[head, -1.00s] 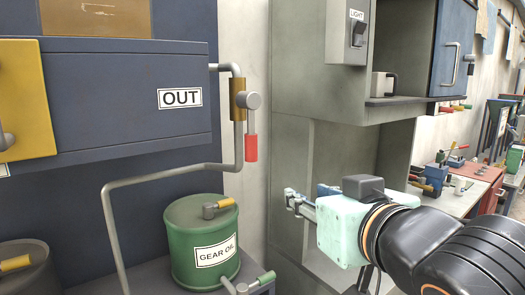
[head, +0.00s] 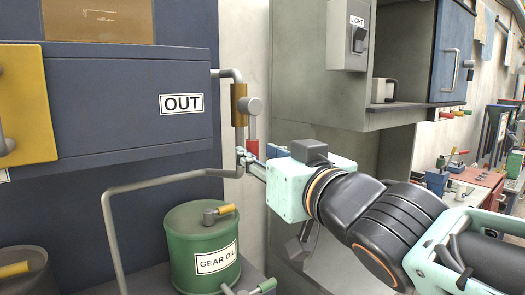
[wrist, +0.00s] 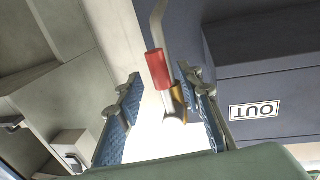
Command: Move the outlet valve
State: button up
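The outlet valve has a yellow body (head: 239,104) on a grey pipe beside the "OUT" sign (head: 181,104). Its grey lever hangs down to a red grip (head: 252,147). My gripper (head: 244,158) is at the lower end of the lever, in front of the pipe, and partly hides the red grip. In the wrist view the fingers of my gripper (wrist: 160,92) are apart, with the red grip (wrist: 157,68) and lever showing between them. I cannot tell whether either finger touches the grip.
A green gear oil drum (head: 203,250) stands below the valve, with a bent grey pipe (head: 110,230) at its left. A grey cabinet with a light switch (head: 359,39) is at the right. A mug (head: 382,90) stands on its shelf.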

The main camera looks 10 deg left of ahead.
aim_at(255, 153)
jog(key=shift+x, duration=1.8)
jog(key=shift+c, duration=0.6)
grip_shut()
